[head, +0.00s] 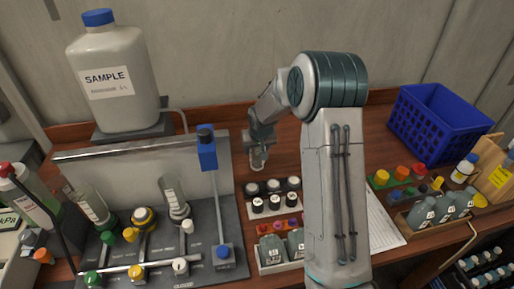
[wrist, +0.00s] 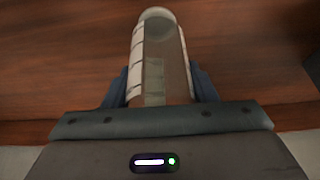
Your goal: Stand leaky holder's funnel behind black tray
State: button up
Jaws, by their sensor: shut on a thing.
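My gripper (head: 260,143) is shut on a clear cylindrical funnel (head: 257,161), held behind the tray of black-capped bottles (head: 250,212). In the wrist view the funnel (wrist: 160,55), with pale markings down its side, sits between the two dark fingers (wrist: 160,90). I cannot tell whether its lower end touches the wooden bench. On the dark manifold (head: 215,268), one funnel (head: 92,206) stands on the left holder and another funnel (head: 174,198) on the right one. The yellow middle holder (head: 143,218) bears no funnel. No leak is visible.
A blue lever post (head: 207,150) rises left of my gripper. A large sample jug (head: 112,75) stands behind the manifold. A blue crate (head: 445,120) is at the right. Bare bench surrounds the held funnel.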

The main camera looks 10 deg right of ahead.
jog(key=shift+f, duration=0.2)
jog(key=o, duration=1)
jog(key=shift+r, duration=0.1)
jog(key=shift+r, duration=0.4)
jog(key=b+v, duration=0.1)
jog(key=v, duration=1.1)
jog(key=shift+g, duration=0.8)
jog(key=shift+s+r, duration=0.75)
jog(key=shift+s, duration=4.45)
jog(key=shift+s+r, duration=0.7)
jog(key=shift+s, duration=4.55)
jog(key=shift+s+r, duration=0.75)
jog(key=shift+s, duration=4.45)
